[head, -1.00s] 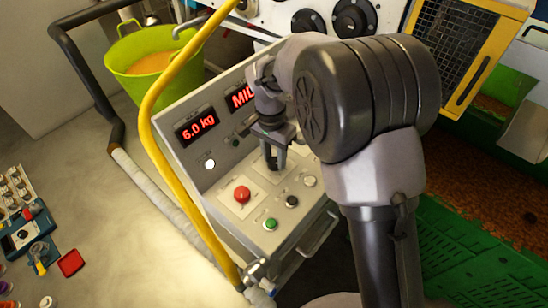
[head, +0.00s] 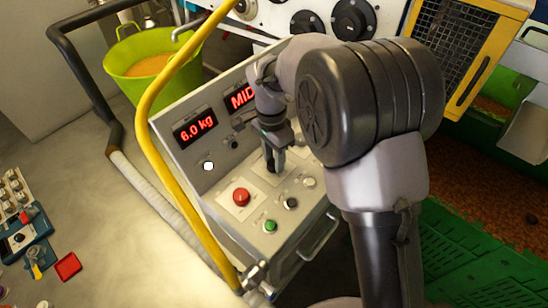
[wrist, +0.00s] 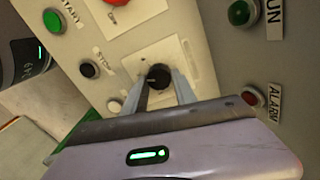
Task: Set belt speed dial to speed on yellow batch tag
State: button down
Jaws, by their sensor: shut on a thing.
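The belt speed dial is a small dark round knob (wrist: 158,76) on a cream plate, seen in the wrist view. A pale mark shows on its left side, but its setting is too small to read. My gripper (wrist: 160,84) is shut on this knob, with one finger on each side. In the head view my gripper (head: 273,164) reaches down to the sloped control panel (head: 217,212), and its fingers hide most of the knob. I cannot make out a yellow batch tag in either view.
A red button (head: 241,197), a green button (head: 270,226) and a black button (head: 290,203) sit close to my gripper. Displays read "6.0 kg" (head: 195,128) and "MID", the latter partly hidden. A yellow rail (head: 150,125) curves past the panel's left side.

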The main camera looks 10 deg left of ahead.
aim_at(272, 160)
jog(key=c, duration=1)
grip_release()
jog(key=shift+r, duration=0.1)
notch_tip(272, 160, up, 17)
jog(key=p, duration=0.4)
jog(key=shift+w+a+r+p, duration=0.15)
jog(key=shift+w+a+p, duration=0.2)
jog(key=shift+a+p, duration=0.05)
